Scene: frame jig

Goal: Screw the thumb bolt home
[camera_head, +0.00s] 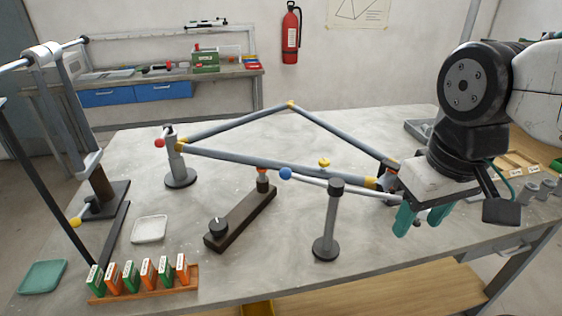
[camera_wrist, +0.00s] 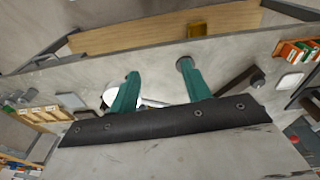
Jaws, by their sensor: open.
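A small yellow knob (camera_head: 324,162), which looks like the thumb bolt, stands on the lower tube of the grey triangular frame (camera_head: 240,160). I cannot tell how deep it sits. The frame has yellow joints and rests on posts, one at the left (camera_head: 180,178) and one at the front (camera_head: 326,247). My gripper (camera_head: 418,225) is open, to the right of the knob and near the frame's right corner. In the wrist view its teal fingers (camera_wrist: 158,70) are apart. A pale rod and a white round part show near them; no yellow knob shows between them.
A brown bar with a black knob (camera_head: 217,226) lies mid-table. A blue ball (camera_head: 285,173) ends a thin rod beside the frame. A rack of green and orange boxes (camera_head: 145,284) and a white dish (camera_head: 149,229) are at left. The table's front edge runs below my gripper.

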